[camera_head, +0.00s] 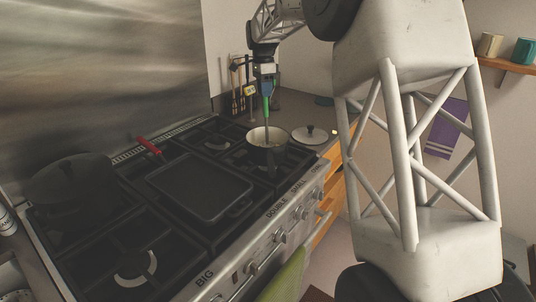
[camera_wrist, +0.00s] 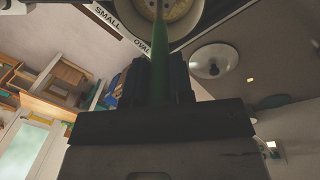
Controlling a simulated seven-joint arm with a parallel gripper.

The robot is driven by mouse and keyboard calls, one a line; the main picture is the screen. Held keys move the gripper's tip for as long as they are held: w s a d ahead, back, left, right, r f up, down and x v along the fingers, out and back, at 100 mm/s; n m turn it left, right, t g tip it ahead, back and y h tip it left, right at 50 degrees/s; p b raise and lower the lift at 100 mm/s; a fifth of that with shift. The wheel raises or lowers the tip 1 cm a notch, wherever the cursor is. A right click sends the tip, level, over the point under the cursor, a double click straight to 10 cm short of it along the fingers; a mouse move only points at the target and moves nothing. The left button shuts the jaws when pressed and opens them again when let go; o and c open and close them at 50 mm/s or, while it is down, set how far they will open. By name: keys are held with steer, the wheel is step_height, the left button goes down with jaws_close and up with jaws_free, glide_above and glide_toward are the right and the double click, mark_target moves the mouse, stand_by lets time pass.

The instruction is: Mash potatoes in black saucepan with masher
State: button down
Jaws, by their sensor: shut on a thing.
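Yellowish potato (camera_wrist: 176,10) shows inside the pan at the top of the wrist view. My gripper (camera_head: 265,88) is above the pan, shut on the green handle of the masher (camera_head: 266,107). The masher hangs upright with its shaft reaching down into the pan. The green handle (camera_wrist: 178,32) also runs up between my fingers in the wrist view.
A pan lid (camera_head: 310,134) lies on the counter right of the saucepan. A flat black griddle (camera_head: 199,186) and a large dark pan (camera_head: 75,187) sit on the stove. A red handle (camera_head: 149,145) lies behind the griddle. Utensils hang on the back wall.

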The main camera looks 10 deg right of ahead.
steer(key=shift+r, duration=0.25)
steer(key=shift+f, duration=2)
steer(key=shift+r, duration=0.15)
